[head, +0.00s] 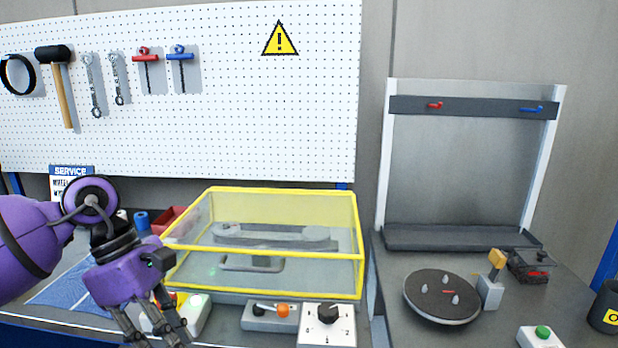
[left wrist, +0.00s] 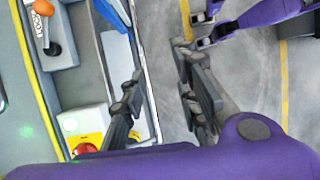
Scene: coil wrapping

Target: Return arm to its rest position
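My left arm comes in from the left in the head view, over the front edge of the bench. Its left gripper (head: 158,338) points down and holds nothing. The left wrist view shows its two dark fingers (left wrist: 165,98) spread apart, with the bench edge and floor between them. A purple arm with dark fingers, my right gripper (left wrist: 190,30), shows at the top of the left wrist view. Its fingers look apart and empty, over the floor. The head view does not show my right arm.
A yellow-framed clear cover (head: 290,255) stands on the bench just right of my left gripper. An orange-knobbed control box (head: 270,316) and a white dial box (head: 327,325) sit along the front edge. A round turntable (head: 441,300) is on the right bench.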

